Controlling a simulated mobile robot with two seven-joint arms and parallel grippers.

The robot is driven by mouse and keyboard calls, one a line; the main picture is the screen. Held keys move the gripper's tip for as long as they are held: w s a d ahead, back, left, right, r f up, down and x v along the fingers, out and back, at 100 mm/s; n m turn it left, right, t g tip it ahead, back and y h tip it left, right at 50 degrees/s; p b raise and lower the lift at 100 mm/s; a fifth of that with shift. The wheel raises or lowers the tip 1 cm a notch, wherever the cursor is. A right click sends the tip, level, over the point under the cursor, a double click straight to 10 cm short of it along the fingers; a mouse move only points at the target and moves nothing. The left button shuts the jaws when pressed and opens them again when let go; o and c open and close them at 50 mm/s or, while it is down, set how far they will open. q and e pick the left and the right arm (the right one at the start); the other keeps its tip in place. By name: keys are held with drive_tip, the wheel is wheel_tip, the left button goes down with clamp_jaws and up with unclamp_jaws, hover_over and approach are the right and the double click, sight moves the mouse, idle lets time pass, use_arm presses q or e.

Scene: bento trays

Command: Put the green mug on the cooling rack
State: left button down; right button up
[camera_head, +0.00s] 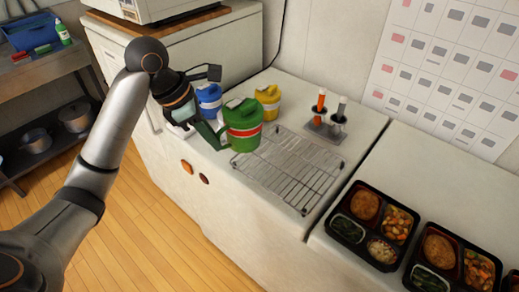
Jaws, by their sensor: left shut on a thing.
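The green mug (243,121) has a red and white band and is near the back left corner of the cooling rack (297,177). My left gripper (215,133) is shut on the mug at its left side. The mug overlaps the rack's far left edge in the picture; I cannot tell whether it touches the wires or hangs above them. The rack is a bare wire grid lying on the white counter, with nothing else on it. My right gripper is not in view.
A blue mug (209,98) and a yellow mug (268,98) stand just behind the green one. A holder with orange and grey-handled tools (327,125) stands behind the rack. Bento trays (353,241) fill the front right counter. A wall calendar hangs behind.

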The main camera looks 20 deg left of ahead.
sight(248, 137)
use_arm(q)
drive_tip(key=w+d+f, duration=0.1)
drive_tip(key=w, duration=0.2)
drive_tip(key=w+d+f, duration=0.1)
drive_tip(key=w+f, duration=0.1)
drive_tip(key=w+d+f, duration=0.2)
drive_tip(key=w, duration=0.1)
drive_tip(key=shift+w+f, duration=0.1)
drive_tip(key=shift+w, duration=0.25)
drive_tip(key=shift+w+d+f, duration=0.15)
drive_tip(key=shift+f, duration=0.45)
drive_tip(key=shift+a+x, duration=0.2)
drive_tip(key=shift+x, duration=0.7)
drive_tip(key=shift+a+x, duration=0.2)
drive_tip(key=shift+x, duration=0.65)
drive_tip(key=shift+a+x, duration=0.15)
drive_tip(key=shift+x, duration=0.75)
drive_tip(key=c, duration=1.3)
unclamp_jaws()
drive_tip(key=shift+f, duration=0.25)
drive_tip(key=o, duration=0.4)
